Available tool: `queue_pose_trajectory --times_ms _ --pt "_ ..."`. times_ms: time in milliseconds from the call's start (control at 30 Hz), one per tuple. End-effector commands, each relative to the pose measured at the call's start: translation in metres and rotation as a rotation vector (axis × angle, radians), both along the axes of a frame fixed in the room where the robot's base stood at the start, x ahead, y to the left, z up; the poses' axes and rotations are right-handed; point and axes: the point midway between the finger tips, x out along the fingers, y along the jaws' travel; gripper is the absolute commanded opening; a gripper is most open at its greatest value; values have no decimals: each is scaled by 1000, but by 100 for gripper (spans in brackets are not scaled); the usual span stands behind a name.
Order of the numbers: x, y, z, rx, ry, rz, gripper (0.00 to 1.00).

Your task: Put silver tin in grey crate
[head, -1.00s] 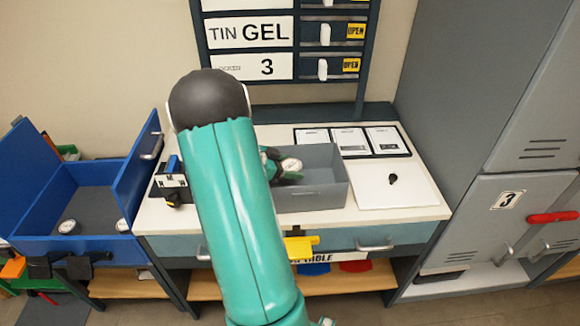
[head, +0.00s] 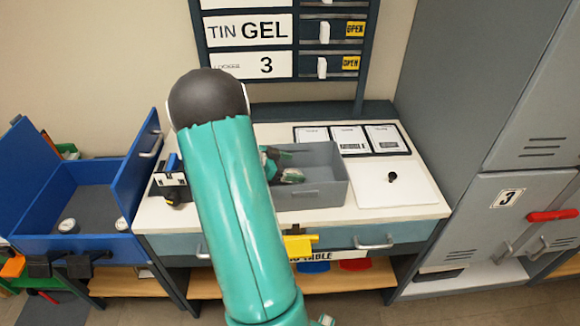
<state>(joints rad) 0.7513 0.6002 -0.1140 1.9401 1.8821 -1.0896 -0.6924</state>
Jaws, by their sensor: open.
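The grey crate (head: 318,193) stands open on the white table, to the right of my arm. My gripper (head: 284,165) is at the crate's left part, mostly behind my teal arm, with its dark jaws apart. A small pale patch shows at the lower jaw; I cannot tell whether it is part of my gripper or a tin. No silver tin can be made out for sure. Two small round pale-topped tins, a left one (head: 68,226) and a right one (head: 122,224), sit in the blue bin. The crate's left end is hidden by my arm.
The blue bin (head: 75,246) stands left of the table (head: 405,211). A black-and-white device (head: 172,184) is left of my arm. A white board (head: 395,190) with a dark knob lies right of the crate, framed cards (head: 350,139) behind. Grey lockers (head: 490,220) stand at right.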

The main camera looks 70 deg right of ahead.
Motion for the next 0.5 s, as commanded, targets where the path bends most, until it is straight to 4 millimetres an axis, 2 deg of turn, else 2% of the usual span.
queue_pose_trajectory --times_ms 67,500 --pt "2 4 5 10 2 7 85" --pt "61 59 51 0 -1 5 85"
